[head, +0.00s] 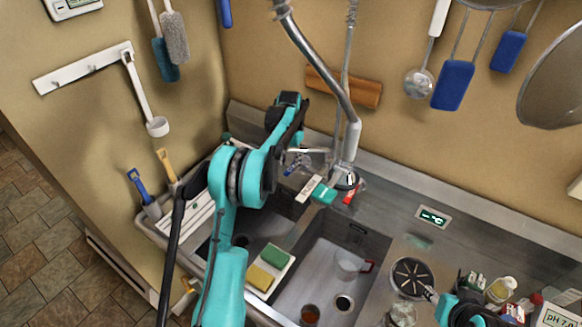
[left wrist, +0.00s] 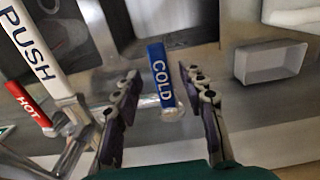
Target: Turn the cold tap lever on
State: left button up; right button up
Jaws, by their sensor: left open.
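The cold tap lever (left wrist: 160,75) is a blue bar marked COLD, upright in the left wrist view. My left gripper (left wrist: 160,88) is open, with one dark finger on each side of the lever. Gaps show between the lever and both fingers. In the head view my left gripper (head: 297,163) is beside the tap base, left of the spout (head: 350,143). The cold lever is hard to make out there. My right gripper (head: 432,294) shows only partly at the lower right; its fingers are too small to judge.
Close left of the cold lever are a white PUSH lever (left wrist: 30,42) and a red HOT lever (left wrist: 28,105). A steel sink (head: 312,262) lies below the tap. Sponges (head: 268,267) sit on the divider. A white tray (left wrist: 270,63) is to the right in the wrist view.

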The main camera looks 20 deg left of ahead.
pick_arm(q)
jog(key=shift+d+f, duration=0.1)
jog(key=shift+f, duration=1)
grip_shut()
pick_arm(e)
jog(key=shift+f, duration=0.1)
jog(key=shift+d, duration=0.1)
